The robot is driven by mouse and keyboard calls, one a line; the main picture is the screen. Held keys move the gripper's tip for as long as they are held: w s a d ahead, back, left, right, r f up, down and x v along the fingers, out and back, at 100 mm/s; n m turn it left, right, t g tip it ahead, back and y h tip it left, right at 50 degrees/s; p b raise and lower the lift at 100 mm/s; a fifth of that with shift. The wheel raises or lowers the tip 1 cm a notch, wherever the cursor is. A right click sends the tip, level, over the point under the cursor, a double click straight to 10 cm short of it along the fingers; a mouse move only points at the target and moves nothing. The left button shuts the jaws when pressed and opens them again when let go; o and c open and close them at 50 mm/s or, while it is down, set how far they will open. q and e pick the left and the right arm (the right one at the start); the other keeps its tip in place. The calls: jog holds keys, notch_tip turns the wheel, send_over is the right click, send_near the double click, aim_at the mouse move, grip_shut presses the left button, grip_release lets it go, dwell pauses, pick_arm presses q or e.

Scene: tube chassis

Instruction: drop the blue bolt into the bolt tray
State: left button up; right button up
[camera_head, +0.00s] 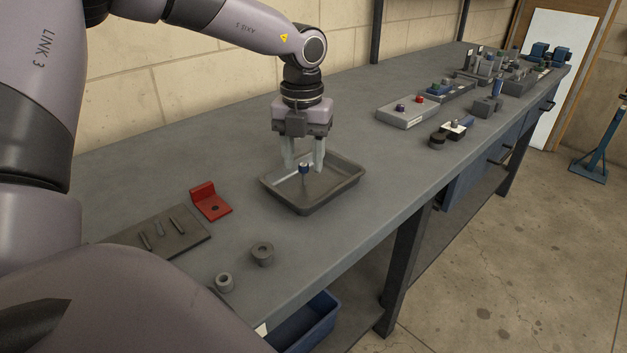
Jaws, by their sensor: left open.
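The blue bolt (304,168) shows upright, blue head up, over the inside of the grey bolt tray (341,191). I cannot tell whether its lower end touches the tray floor. My left gripper (304,164) points straight down above the tray. Its two pale fingers are apart, one on each side of the bolt's head, with a gap showing on both sides. The tray lies flat on the workbench and holds nothing else that I can see. My right gripper is not in view.
A grey block with coloured knobs (407,112) stands farther right. A blue bin (309,325) is below the bench.

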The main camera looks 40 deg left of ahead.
pick_arm(q)
jog(key=shift+r, duration=3.6)
jog(key=shift+d+f, duration=0.1)
